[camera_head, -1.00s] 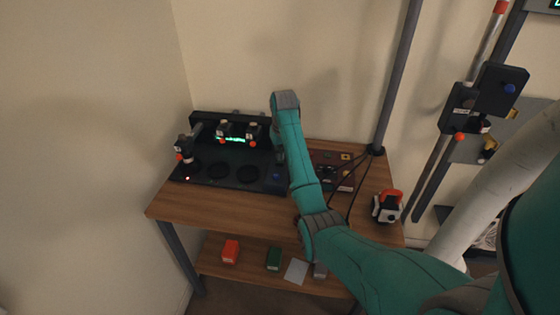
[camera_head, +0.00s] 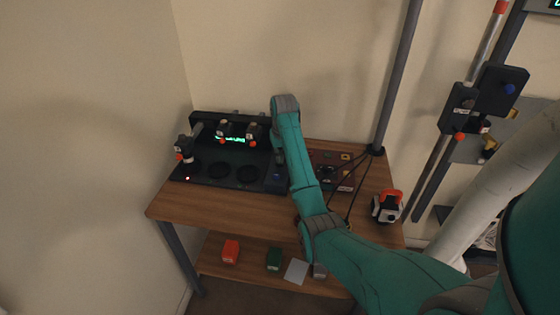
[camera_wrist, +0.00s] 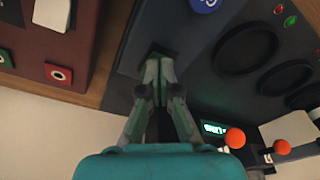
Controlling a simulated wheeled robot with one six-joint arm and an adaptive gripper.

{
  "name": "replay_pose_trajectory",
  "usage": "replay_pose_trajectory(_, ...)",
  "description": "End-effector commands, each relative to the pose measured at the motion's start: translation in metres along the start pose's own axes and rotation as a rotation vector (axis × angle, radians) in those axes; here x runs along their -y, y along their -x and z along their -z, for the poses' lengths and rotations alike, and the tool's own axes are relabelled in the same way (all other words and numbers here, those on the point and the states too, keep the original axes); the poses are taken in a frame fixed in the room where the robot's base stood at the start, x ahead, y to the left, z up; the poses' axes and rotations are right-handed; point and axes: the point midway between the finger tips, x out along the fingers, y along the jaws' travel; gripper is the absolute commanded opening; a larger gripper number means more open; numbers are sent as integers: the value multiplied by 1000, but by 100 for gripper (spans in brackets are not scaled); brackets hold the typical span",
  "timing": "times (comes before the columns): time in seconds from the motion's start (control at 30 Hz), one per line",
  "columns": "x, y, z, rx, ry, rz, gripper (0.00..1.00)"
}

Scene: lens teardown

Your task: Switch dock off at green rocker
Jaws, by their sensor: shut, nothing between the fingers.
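The black dock (camera_head: 212,184) stands at the back left of the wooden table, with a lit green display (camera_head: 230,139). The dock's dark panel (camera_wrist: 208,65) fills the middle of the wrist view, and its display (camera_wrist: 213,127) glows there too. My gripper (camera_wrist: 159,62) is shut and empty, its fingertips at a small dark square area on the dock panel beside the dark red box. I cannot tell if they touch it. No green rocker shows clearly; the fingers cover part of that spot. In the head view my arm hides the fingertips.
A dark red box (camera_wrist: 45,40) with coloured square buttons sits close beside the dock. A blue round button (camera_wrist: 205,3) and orange-knobbed units (camera_wrist: 235,138) are near my fingers. A red-and-white device (camera_head: 387,207) stands at the table's right. The table's front is clear.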

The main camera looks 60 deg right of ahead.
Motion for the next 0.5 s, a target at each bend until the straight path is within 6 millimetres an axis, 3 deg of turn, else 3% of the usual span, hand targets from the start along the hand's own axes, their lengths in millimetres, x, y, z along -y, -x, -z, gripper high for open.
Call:
replay_pose_trajectory(0.27,0,-3,0,0,0,0,0)
replay_pose_trajectory(0.5,0,10,2,-2,0,0,0)
